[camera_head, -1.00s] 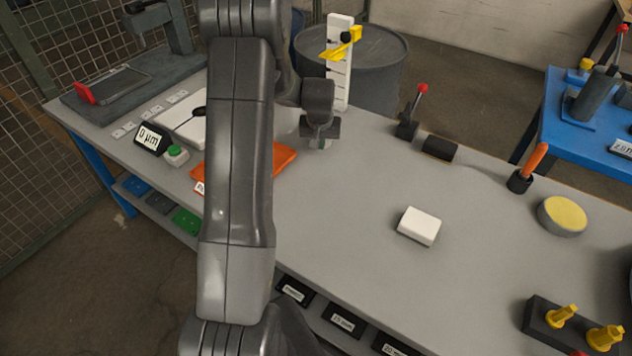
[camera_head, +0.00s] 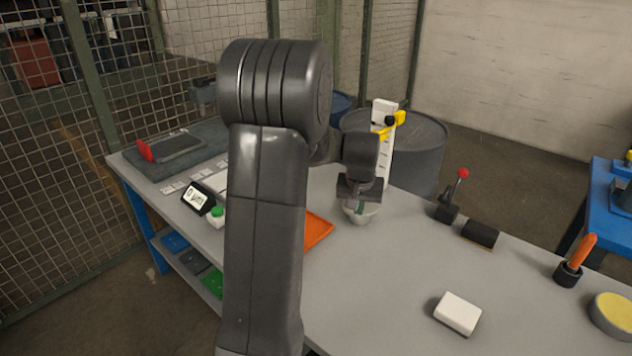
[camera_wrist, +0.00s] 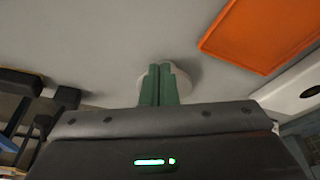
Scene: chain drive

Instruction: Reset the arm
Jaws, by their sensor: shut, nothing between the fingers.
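My arm rises in front of the grey workbench (camera_head: 385,275) in the head view and bends over at the top. My gripper (camera_head: 360,206) points down above the bench, right of the orange mat (camera_head: 318,231). In the wrist view its two green fingers (camera_wrist: 159,84) are together, with nothing between them. A small white round cup-like piece (camera_head: 358,216) stands on the bench just below or behind the fingertips; it also shows behind the fingers in the wrist view (camera_wrist: 183,80). I cannot tell whether the fingers touch it.
A white height gauge with a yellow pointer (camera_head: 394,122) stands behind the gripper. A display (camera_head: 197,198) and green button (camera_head: 217,214) are left.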

